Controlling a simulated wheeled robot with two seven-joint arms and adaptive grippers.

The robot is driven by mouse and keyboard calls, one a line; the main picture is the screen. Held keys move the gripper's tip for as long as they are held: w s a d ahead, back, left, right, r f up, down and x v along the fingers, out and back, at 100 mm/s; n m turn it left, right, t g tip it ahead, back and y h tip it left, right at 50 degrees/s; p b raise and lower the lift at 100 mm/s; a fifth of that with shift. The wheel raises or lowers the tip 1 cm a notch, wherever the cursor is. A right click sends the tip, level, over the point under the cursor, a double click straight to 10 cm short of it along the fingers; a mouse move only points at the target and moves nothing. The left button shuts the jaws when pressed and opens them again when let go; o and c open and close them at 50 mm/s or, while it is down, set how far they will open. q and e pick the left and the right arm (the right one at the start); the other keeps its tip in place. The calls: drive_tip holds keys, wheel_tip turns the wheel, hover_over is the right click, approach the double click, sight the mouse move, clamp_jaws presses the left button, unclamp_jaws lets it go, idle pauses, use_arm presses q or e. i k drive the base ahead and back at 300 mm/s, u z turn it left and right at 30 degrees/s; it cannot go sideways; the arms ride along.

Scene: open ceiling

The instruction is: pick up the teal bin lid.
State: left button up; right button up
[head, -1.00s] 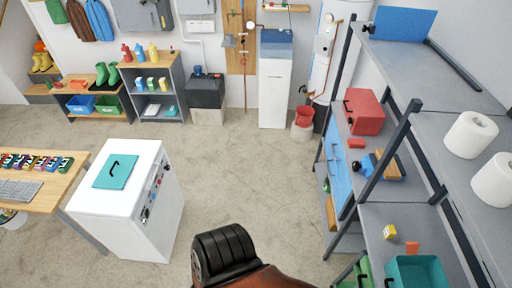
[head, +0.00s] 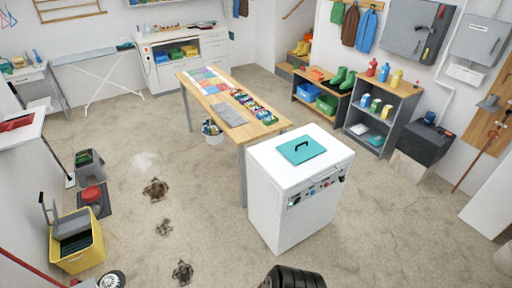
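Neither of my grippers shows in the view. The dark ribbed shape at the bottom edge is too cut off to identify.
A wooden table (head: 271,126) with colored items adjoins the appliance on its left. A grey shelf (head: 404,101) with bottles stands behind it to the right. A yellow bin (head: 77,249) is at the lower left. Dark stains mark the open floor left of the appliance.

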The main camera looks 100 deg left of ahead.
sight(299, 150)
drive_tip(key=u, duration=2.2)
